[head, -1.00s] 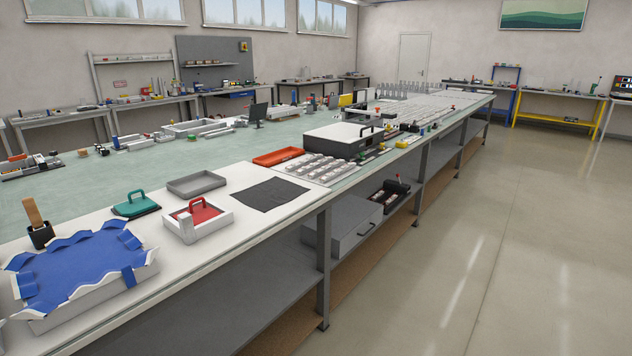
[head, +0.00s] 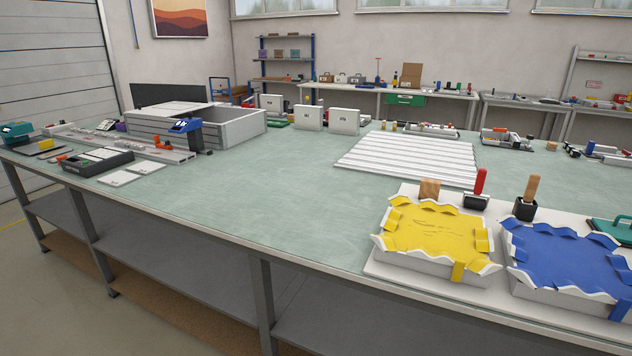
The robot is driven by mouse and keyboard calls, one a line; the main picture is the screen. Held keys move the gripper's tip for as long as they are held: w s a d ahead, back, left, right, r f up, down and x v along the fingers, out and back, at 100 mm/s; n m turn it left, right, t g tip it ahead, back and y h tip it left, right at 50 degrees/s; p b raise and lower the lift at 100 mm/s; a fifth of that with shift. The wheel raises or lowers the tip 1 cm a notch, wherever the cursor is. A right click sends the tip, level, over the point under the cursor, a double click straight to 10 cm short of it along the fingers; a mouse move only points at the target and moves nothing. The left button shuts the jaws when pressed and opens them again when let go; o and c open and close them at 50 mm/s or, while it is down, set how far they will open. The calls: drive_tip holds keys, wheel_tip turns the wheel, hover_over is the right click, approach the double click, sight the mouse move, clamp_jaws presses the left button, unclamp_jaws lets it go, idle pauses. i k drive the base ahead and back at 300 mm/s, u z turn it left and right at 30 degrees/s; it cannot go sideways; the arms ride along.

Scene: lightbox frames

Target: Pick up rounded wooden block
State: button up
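A small rounded wooden block (head: 429,188) stands on the workbench, on the white board just behind the yellow-covered tray (head: 434,232). It is light brown with a curved top. Its lower part is partly hidden by the tray's wavy yellow and white edge. A black holder (head: 476,201) with a red handle stands close to its right. My gripper does not show in the head view.
A blue-covered tray (head: 572,262) lies right of the yellow one, with a wooden-handled tool (head: 529,193) in a black holder behind it. A white slatted panel (head: 408,158) lies farther back. The green bench top (head: 270,205) is clear left of the trays.

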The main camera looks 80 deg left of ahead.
sight(429, 188)
drive_tip(key=u, duration=2.1)
drive_tip(key=i, duration=1.65)
